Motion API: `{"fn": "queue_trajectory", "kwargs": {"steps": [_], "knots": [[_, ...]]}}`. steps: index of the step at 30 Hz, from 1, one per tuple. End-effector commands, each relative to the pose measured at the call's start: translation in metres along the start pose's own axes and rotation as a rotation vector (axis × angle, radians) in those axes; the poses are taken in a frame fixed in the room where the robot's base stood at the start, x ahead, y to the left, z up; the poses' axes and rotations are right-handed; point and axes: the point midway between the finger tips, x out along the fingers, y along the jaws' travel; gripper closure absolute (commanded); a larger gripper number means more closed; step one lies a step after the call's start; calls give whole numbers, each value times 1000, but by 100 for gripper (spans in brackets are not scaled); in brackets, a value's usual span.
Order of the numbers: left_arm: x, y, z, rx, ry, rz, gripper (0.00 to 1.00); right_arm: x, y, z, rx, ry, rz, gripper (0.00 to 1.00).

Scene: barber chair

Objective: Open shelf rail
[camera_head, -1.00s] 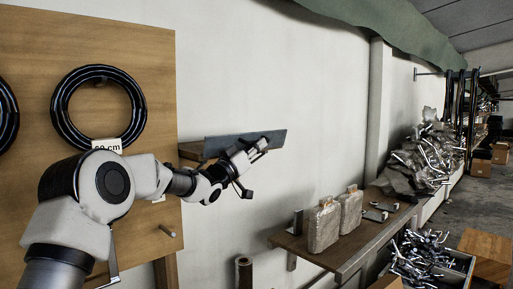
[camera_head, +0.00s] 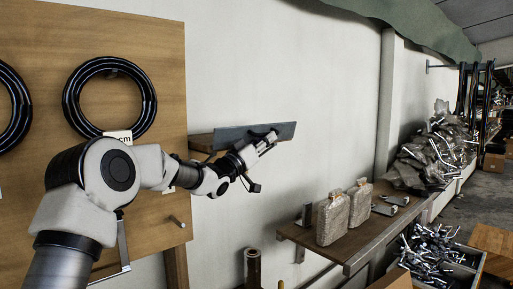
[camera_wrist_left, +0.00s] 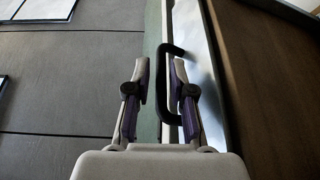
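The shelf rail (camera_head: 232,134) is a blue-grey strip along the front of a small wooden wall shelf (camera_head: 201,143). My left gripper (camera_head: 270,140) is at the right part of the rail, in front of it. In the left wrist view, a black bar handle (camera_wrist_left: 162,85) stands on the pale face of the rail. The two fingers of the left gripper (camera_wrist_left: 162,75) are spread on either side of the handle's bar, with a gap to the left finger. Whether the right finger touches the handle I cannot tell. My right gripper is in neither view.
A wooden board with black rings (camera_head: 109,72) stands at left behind my arm. Below right, a wall shelf (camera_head: 345,250) holds two wrapped blocks (camera_head: 332,220). A box of metal parts (camera_head: 428,255) and a heap of scrap (camera_head: 437,150) lie further right.

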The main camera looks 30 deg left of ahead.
Motion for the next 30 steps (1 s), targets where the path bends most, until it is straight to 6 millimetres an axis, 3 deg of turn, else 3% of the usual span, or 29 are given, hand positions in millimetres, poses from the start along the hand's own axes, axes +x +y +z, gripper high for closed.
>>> {"fn": "queue_trajectory", "kwargs": {"steps": [9,15,25,30], "knots": [[-77,0,-1,-7,2,-1,77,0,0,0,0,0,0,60],[-107,2,0,-2,1,1,77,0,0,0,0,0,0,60],[-108,3,-1,-12,-1,-3,77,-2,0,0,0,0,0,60],[-76,15,-15,-329,-14,-134,77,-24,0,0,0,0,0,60]]}}
